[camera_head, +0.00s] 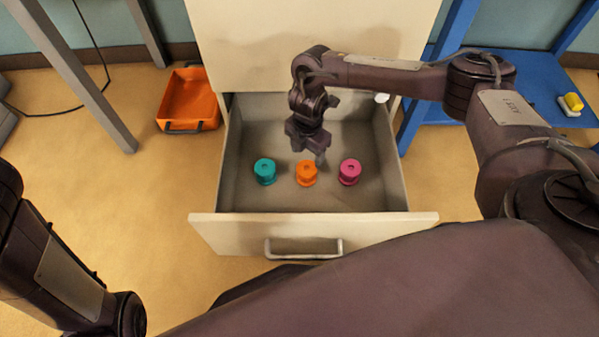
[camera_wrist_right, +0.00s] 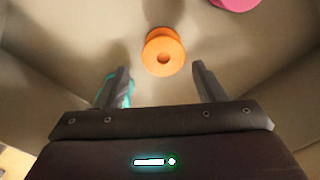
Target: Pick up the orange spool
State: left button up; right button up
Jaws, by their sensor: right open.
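The orange spool (camera_head: 306,174) stands upright in the open drawer, between a teal spool (camera_head: 265,171) and a magenta spool (camera_head: 350,171). My right gripper (camera_head: 318,155) hangs over the drawer just behind the orange spool, pointing down. In the right wrist view the orange spool (camera_wrist_right: 163,53) lies ahead of the two fingertips (camera_wrist_right: 160,72), roughly centred between them and not held. The jaws are apart and empty. A bit of teal shows beside the left finger in that view. Only my left arm's links show at the lower left; its gripper is out of view.
The grey drawer (camera_head: 255,115) has side walls around the spools and a front panel (camera_head: 230,234) with a handle. An orange bin (camera_head: 188,98) sits on the floor to the left. A blue shelf (camera_head: 535,75) with a yellow-topped item (camera_head: 572,102) is at the right.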

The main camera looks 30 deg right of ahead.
aim_at(307, 168)
notch_tip(307, 168, down, 2)
jog(key=shift+s+f+b, duration=0.1)
jog(key=shift+f+b, duration=0.05)
jog(key=shift+b, duration=0.35)
jog(key=f+b, duration=0.4)
jog(key=f, duration=0.1)
jog(key=shift+s+a+b, duration=0.1)
jog(key=shift+s+b, duration=0.1)
jog(key=shift+b, duration=0.2)
jog(key=shift+r, duration=0.1)
jog(key=c, duration=0.8)
jog(key=shift+o, duration=0.2)
